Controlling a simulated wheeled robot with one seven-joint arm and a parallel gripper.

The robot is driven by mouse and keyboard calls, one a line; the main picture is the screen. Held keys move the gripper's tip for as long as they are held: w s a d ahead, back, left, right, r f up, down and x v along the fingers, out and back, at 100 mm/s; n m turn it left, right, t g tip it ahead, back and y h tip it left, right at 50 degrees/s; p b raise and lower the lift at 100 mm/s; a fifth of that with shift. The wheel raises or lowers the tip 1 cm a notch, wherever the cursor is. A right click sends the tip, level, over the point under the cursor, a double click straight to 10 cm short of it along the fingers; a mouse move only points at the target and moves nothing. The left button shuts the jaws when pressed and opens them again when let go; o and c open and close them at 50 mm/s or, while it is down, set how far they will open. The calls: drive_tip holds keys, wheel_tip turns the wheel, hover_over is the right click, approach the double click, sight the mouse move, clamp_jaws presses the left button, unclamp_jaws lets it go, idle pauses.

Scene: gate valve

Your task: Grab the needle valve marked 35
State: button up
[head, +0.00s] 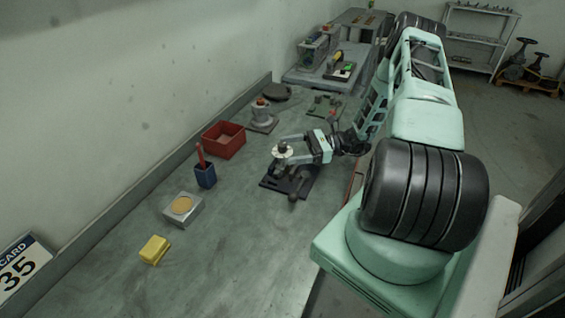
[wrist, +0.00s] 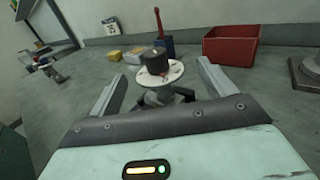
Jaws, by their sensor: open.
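A valve with a dark knob (wrist: 155,62) above a white round dial (wrist: 174,75) stands upright between the fingers of my gripper (wrist: 160,70) in the wrist view. The fingers are open on either side, with gaps showing. In the head view, my gripper (head: 292,146) is at the white dial (head: 283,153), above a dark base plate (head: 271,184) on the bench. No number can be read on the valve. A wall card reading 35 (head: 20,270) is at the lower left of the head view. The valve's lower body is partly hidden.
A red bin (head: 223,140), a blue holder (head: 205,175) with a red item, a grey box with a tan round top (head: 183,209) and a yellow block (head: 154,249) stand along the wall side. A grey fixture (head: 262,121) stands beyond the bin. The near bench is clear.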

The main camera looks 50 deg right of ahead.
sight(278, 152)
drive_tip(key=p+x, duration=0.2)
drive_tip(key=x, duration=0.3)
drive_tip(key=shift+f+p, duration=0.1)
drive_tip(key=shift+p, duration=0.3)
clamp_jaws()
